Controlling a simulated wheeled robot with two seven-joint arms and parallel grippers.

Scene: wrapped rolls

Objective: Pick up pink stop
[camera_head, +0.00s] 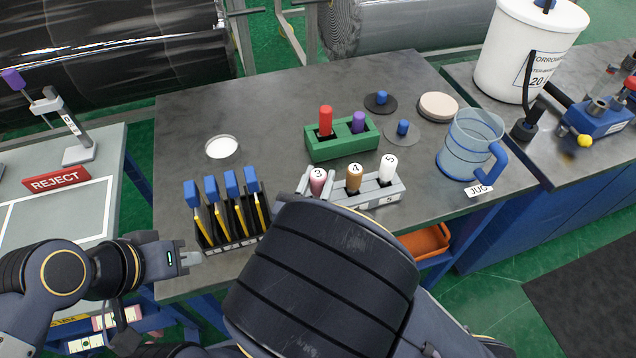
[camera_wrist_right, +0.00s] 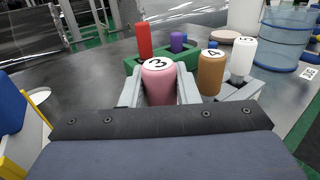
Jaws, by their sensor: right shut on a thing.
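The pink stop (camera_head: 317,187), marked 3 on top, is at the left end of the light grey rack (camera_head: 383,196). My right gripper (camera_wrist_right: 160,84) is shut on it, with one grey finger on each side. The stop also shows upright between the fingers in the right wrist view (camera_wrist_right: 158,66). Its lower end is hidden, so I cannot tell whether it is still seated in the rack. My left gripper (camera_head: 190,258) is at the table's left front edge, beside the black holder; its finger gap is not clear.
A brown stop (camera_head: 354,178) and a white stop (camera_head: 388,168) stand close to the right. Behind is a green block (camera_head: 342,146) with red and purple pegs. A black holder (camera_head: 228,229) with blue-topped tools is left. A clear jug (camera_head: 469,145) stands right.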

